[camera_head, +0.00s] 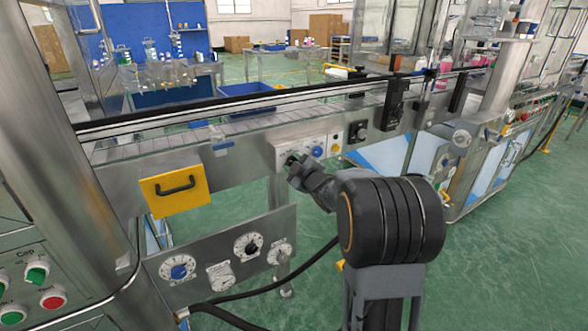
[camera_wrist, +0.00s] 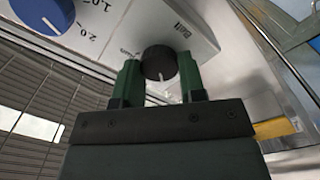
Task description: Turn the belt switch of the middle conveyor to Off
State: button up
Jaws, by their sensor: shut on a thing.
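The belt switch (camera_wrist: 159,60) is a small black round knob with a white line on its front, on a pale panel (camera_wrist: 115,14) with print reading upside down beside it. In the wrist view, my gripper (camera_wrist: 160,72) has one green finger on each side of the knob and is shut on it. The white line points down in that picture, toward the gripper body. In the head view, my gripper (camera_head: 293,164) is at the left end of the conveyor's panel (camera_head: 308,142) and mostly hides the switch.
A blue dial (camera_head: 318,152) sits right of the switch; it also shows in the wrist view (camera_wrist: 46,14). The conveyor belt (camera_head: 150,144) runs above the panel. A yellow drawer front with a black handle (camera_head: 176,187) is to the left. A lower panel with dials (camera_head: 216,250) stands below.

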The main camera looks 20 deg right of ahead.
dwell(0.4)
jog(key=o, duration=0.9)
jog(key=s, duration=0.4)
jog(key=s+d+p, duration=0.1)
jog(key=s, duration=0.8)
jog(key=shift+s+d, duration=0.25)
jog(key=shift+s, duration=0.15)
jog(key=shift+p, duration=0.3)
